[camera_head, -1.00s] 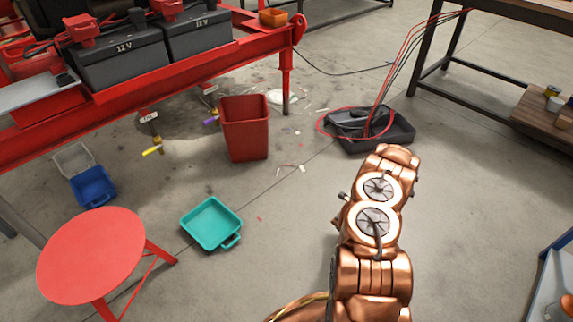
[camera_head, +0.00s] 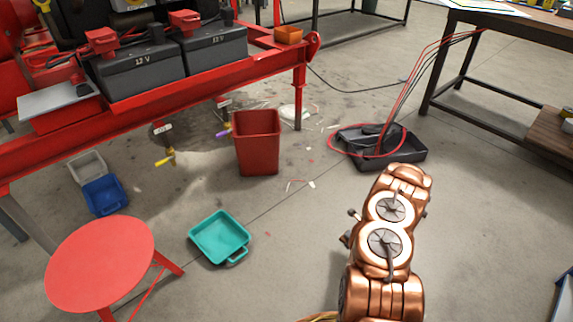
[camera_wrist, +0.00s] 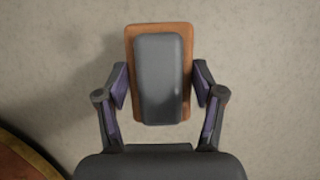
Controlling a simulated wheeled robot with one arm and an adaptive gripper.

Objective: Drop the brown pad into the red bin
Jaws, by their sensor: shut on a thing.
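In the wrist view my gripper (camera_wrist: 161,84) is shut on the brown pad (camera_wrist: 159,28), one finger at each long side. The pad is a brown plate with rounded corners and a thick grey block on the face toward the camera. It is held above the grey floor. The red bin (camera_head: 257,146) stands upright on the floor in the head view, open at the top, in front of the red bench. My copper arm reaches up from the bottom right of that view, to the right of the bin. My gripper and the pad are hidden there.
A teal tray (camera_head: 220,254), a blue bin (camera_head: 103,196) and a round red stool (camera_head: 100,262) are left of my arm. A black tray with cables (camera_head: 408,158) lies right of the bin. The red bench (camera_head: 150,110) carries batteries. Open floor separates my arm and the bin.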

